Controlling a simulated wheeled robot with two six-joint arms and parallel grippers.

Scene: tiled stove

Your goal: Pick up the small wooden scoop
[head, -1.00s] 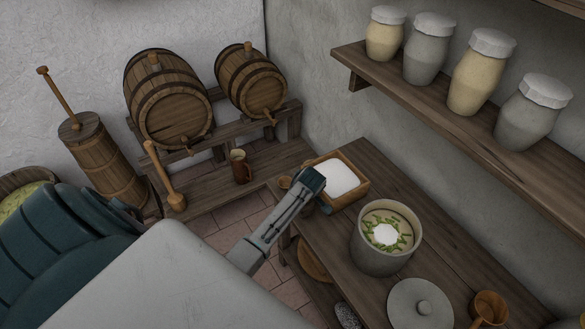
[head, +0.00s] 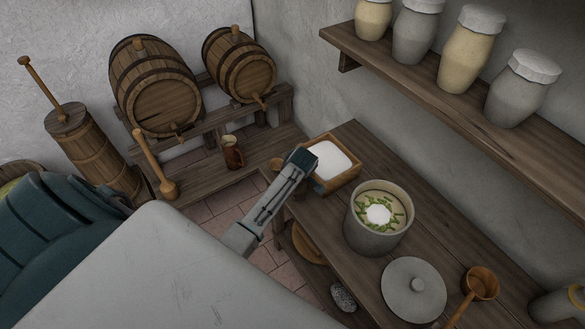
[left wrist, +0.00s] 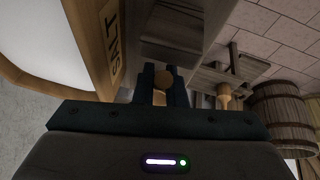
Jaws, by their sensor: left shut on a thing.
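The small wooden scoop shows its round end (head: 276,163) just left of my left gripper (head: 298,164) in the head view. In the left wrist view its round wooden end (left wrist: 163,78) sits between the two dark fingers of the left gripper (left wrist: 164,88), which are shut on it. The rest of the scoop is mostly hidden by the gripper. The scoop is beside the wooden salt box (head: 348,179), at the end of the bench. The box's lettered side (left wrist: 112,40) is close on the left in the wrist view. My right gripper is not in view.
A grey pot (head: 371,236) with white and green contents, a grey lid (head: 413,291) and a wooden ladle (head: 481,283) stand on the bench (head: 345,133). A shelf (head: 430,86) with several covered jars runs above. Barrels (head: 155,85) and a mug (head: 233,153) are at the left.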

